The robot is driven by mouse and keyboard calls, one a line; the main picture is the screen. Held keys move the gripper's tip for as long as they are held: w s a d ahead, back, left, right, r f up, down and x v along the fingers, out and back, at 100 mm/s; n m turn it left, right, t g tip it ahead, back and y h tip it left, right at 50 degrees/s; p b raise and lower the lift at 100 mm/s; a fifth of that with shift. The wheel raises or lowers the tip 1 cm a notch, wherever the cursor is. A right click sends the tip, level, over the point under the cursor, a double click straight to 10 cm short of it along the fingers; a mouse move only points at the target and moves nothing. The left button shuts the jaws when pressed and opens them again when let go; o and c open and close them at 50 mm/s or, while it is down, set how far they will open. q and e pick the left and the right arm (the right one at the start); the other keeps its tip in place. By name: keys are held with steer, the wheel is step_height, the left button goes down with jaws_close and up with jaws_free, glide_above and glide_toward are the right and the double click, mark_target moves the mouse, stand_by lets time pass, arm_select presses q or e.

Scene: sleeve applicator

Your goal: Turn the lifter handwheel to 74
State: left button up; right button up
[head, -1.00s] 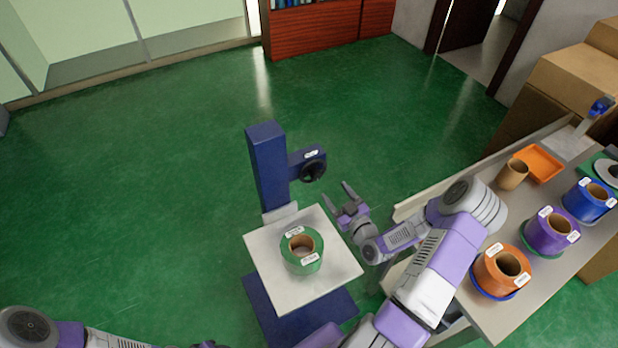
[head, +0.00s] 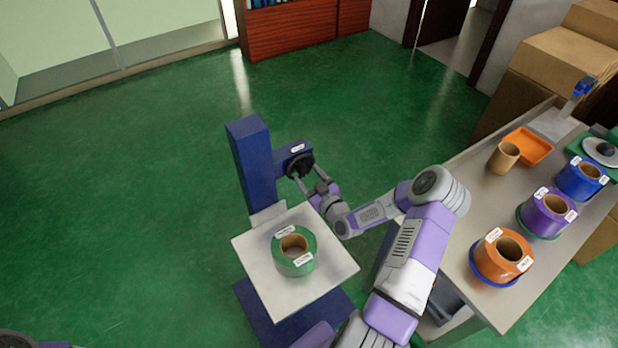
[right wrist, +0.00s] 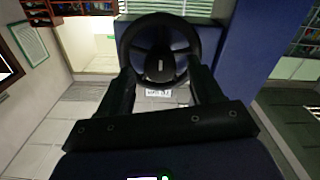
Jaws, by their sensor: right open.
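The black lifter handwheel (head: 300,166) sits on the side arm of the blue lifter column (head: 252,165). In the right wrist view the handwheel (right wrist: 158,66) faces me, with its rim, spokes and hub visible. My right gripper (head: 306,176) is open, its fingers at the handwheel. In the right wrist view its two fingers (right wrist: 162,80) lie on either side of the wheel's lower rim; I cannot tell whether they touch it. A white label below the wheel is too small to read. My left gripper is out of view; only part of its arm shows at lower left.
The lifter's white platform (head: 251,253) carries a green roll (head: 312,243). At right, a table (head: 455,262) holds an orange roll (head: 487,262), a purple roll (head: 538,220), a blue roll (head: 570,181) and an orange tray (head: 538,148). Open green floor lies left of the lifter.

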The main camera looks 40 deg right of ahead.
steer(key=shift+w, duration=0.15)
steer(key=c, duration=1.1)
steer(key=shift+o, duration=0.2)
steer(key=shift+m, duration=0.4)
